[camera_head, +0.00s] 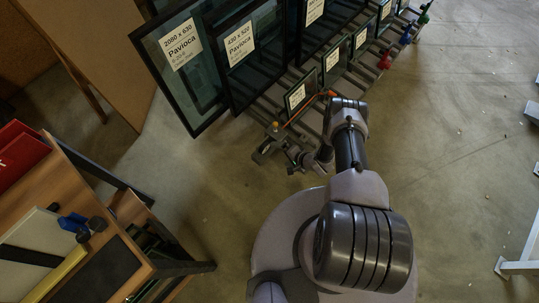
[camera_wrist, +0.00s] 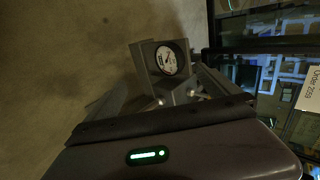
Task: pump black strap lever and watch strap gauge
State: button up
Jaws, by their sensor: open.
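The strap gauge (camera_wrist: 166,60), a round white dial in a dark rim, sits on a grey bracket in the wrist view, just beyond my gripper (camera_wrist: 162,96). The dial face is visible, but its reading is too small to make out. The gripper is open, its fingers spread on either side of the bracket with small metal parts between them. I cannot clearly pick out the black strap lever. In the head view my gripper (camera_head: 303,160) is low at the near end of the rack, beside the grey clamp hardware (camera_head: 262,152).
Framed glass panes with paper labels (camera_head: 239,44) stand in the rack behind the gripper. An orange strap (camera_head: 305,108) runs near the small panes. A wooden workbench (camera_head: 60,190) with a red box (camera_head: 18,158) stands at left. The floor at right is mostly clear.

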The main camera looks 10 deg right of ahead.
aim_at(265, 148)
jog(key=b+x, duration=0.1)
jog(key=x, duration=0.2)
jog(key=shift+w+a+f, duration=0.1)
jog(key=shift+w+f, duration=0.1)
dwell(0.4)
